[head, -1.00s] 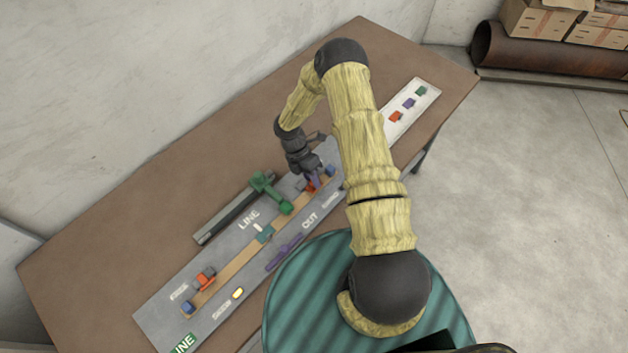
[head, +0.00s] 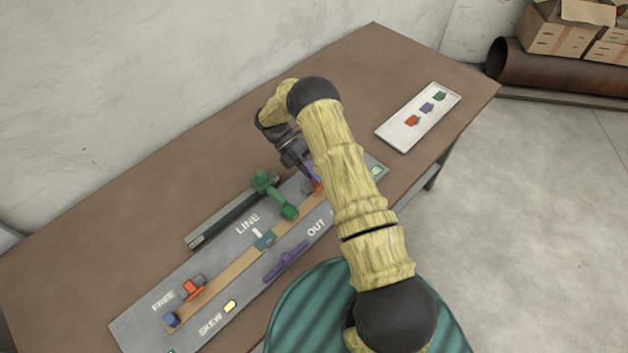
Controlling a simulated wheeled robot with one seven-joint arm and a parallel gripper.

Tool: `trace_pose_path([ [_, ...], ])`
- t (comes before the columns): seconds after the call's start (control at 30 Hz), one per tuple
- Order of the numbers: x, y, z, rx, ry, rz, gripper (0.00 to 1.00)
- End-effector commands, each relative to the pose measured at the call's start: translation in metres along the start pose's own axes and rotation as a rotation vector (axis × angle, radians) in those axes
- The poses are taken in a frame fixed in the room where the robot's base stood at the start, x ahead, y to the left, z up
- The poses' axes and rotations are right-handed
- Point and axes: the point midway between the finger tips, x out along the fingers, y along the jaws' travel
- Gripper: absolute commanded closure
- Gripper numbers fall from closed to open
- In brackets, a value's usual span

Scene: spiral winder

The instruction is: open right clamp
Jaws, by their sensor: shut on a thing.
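The right clamp (head: 319,187) shows as a small orange-red piece near the right end of the wooden strip on the grey board (head: 140,324). My arm hides part of it. My gripper (head: 312,180) reaches down from the back and is shut on this clamp. The fingertips are small and partly covered, so the exact grip and the clamp's angle cannot be told. The left clamp (head: 194,286), also orange-red, sits near the left end of the strip, by the word FREE.
A green arm piece (head: 273,193) stands left of my gripper, beside a dark rail (head: 228,215). A purple bar (head: 286,261) lies at the OUT mark. A yellow lamp (head: 230,306) is by SKEW. A white tray (head: 392,136) with small coloured pieces lies at the right. The table's back is clear.

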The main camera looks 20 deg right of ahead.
Motion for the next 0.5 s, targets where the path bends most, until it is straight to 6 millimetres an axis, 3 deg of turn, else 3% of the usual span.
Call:
trace_pose_path([
  [0.43, -0.0004, 0.0005, 0.0004, 0.0, -0.002, -0.012, 1.0],
  [0.47, -0.0004, 0.0005, 0.0005, 0.0, -0.002, -0.012, 0.8],
  [0.5, -0.0004, 0.0005, 0.0005, 0.0, -0.002, -0.012, 0.72],
])
